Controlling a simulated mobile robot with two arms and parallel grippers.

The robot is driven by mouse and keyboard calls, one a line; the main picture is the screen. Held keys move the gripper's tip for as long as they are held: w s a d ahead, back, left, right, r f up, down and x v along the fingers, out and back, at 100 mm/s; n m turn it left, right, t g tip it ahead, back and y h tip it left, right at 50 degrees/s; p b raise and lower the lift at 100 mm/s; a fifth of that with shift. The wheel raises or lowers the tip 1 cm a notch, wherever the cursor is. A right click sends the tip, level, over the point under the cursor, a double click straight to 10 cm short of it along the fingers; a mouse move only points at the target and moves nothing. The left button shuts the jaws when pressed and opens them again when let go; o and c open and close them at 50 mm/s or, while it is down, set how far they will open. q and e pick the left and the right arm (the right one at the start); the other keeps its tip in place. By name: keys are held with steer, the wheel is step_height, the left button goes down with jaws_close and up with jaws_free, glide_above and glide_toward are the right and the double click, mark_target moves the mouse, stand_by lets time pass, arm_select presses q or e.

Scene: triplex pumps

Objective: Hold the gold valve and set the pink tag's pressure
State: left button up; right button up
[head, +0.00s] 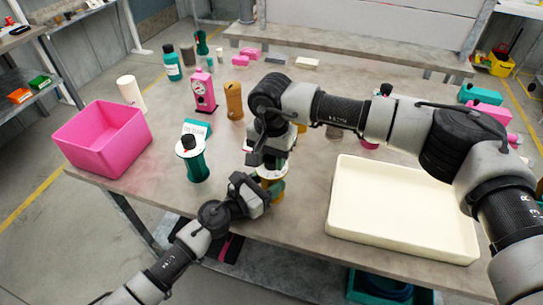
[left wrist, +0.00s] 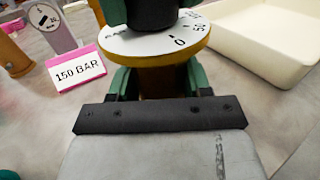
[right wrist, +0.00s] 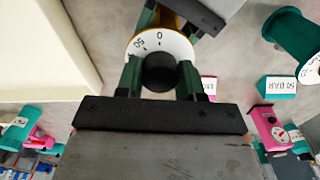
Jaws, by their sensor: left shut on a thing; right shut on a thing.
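The gold valve (head: 272,172) stands near the table's front edge, mostly hidden by my grippers. Its white dial (left wrist: 155,40) has a gold rim and shows 0 and 50. My left gripper (head: 265,190) is shut on the valve's gold body (left wrist: 160,82), below the dial. My right gripper (right wrist: 160,80) comes from above and is shut on the black knob (right wrist: 160,72), over the dial, whose 0 shows at the top in the right wrist view. The pink tag (left wrist: 76,68) reads 150 BAR; it stands on the table beside the valve.
A teal valve (head: 193,165) and a teal tag (head: 197,128) reading 50 BAR stand to the left. A pink bin (head: 105,140) is at the left edge, a cream tray (head: 400,240) at the right. A pink gauge (head: 204,92) and gold bottle (head: 234,100) stand behind.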

mark_target(272, 157)
steer(key=shift+n, duration=0.9)
steer(key=o, duration=0.9)
step_height(272, 157, up, 12)
arm_select(q)
steer(key=o, duration=1.2)
